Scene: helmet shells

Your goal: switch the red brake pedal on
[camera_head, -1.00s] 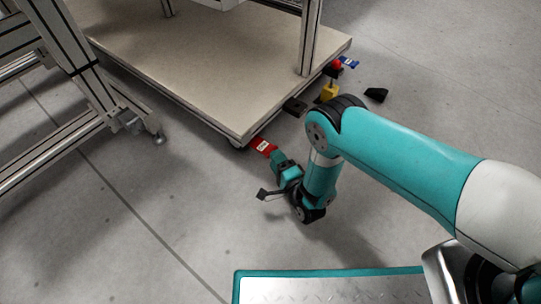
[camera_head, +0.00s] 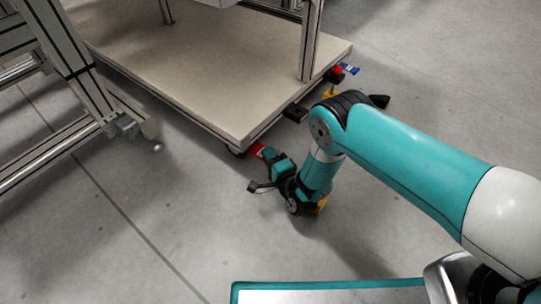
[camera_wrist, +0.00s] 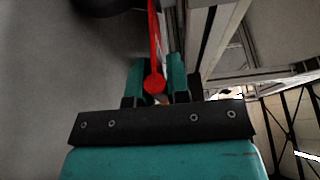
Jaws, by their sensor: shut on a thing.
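The red brake pedal (camera_head: 257,149) sticks out low at the near corner of the cart's wooden deck, by a dark caster. Only a small part of it shows in the head view. In the wrist view the red pedal (camera_wrist: 154,82) is seen nearly edge-on as a thin strip with a rounded end. My gripper (camera_head: 268,155) is at the pedal, low near the floor. In the wrist view its two teal fingers (camera_wrist: 157,78) are on either side of the pedal, shut on it. The fingers and wrist hide part of the pedal.
The cart's deck (camera_head: 200,75) lies just behind the pedal, with a metal post (camera_head: 310,40) at its right. A blue-tipped pedal (camera_head: 349,69) is at the far right corner. An aluminium frame (camera_head: 90,85) stands at the left. The floor in front is clear.

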